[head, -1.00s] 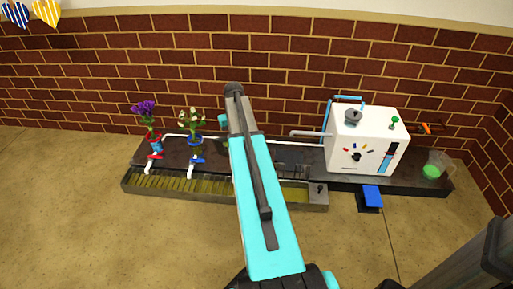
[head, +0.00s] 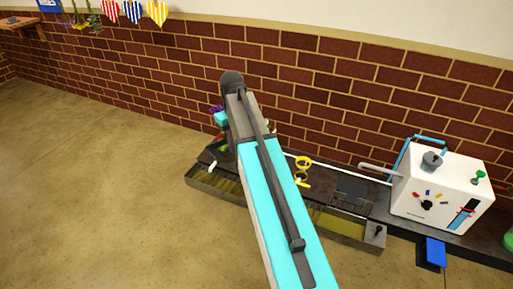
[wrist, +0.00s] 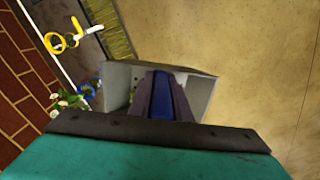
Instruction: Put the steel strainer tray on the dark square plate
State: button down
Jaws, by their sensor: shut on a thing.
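In the wrist view my gripper (wrist: 160,78) is shut on a blue grip of a grey, box-like metal piece, which looks like the steel strainer tray (wrist: 118,88). The tray is held in the air and seen partly from behind; its holes do not show. In the head view my arm hides the gripper and tray. A dark square (head: 350,190) on the black counter, right of the arm, looks like the dark square plate; its top looks bare.
A long trough (head: 330,222) runs along the counter front. A yellow ring holder (head: 303,162) is beside my arm. White flowers (wrist: 68,101) in a blue ring show in the wrist view. A white machine (head: 440,188) stands right, with a blue pedal (head: 434,250) before it. Floor is clear.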

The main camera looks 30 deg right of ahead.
jog(key=a+r+n, duration=0.2)
jog(key=a+r, duration=0.2)
jog(key=a, duration=0.4)
jog(key=s+a+r+n, duration=0.1)
jog(key=a+r, duration=0.3)
jog(key=a, duration=0.4)
jog(key=shift+s+a+n, duration=0.25)
jog(key=shift+s+n, duration=0.05)
jog(key=shift+n, duration=0.3)
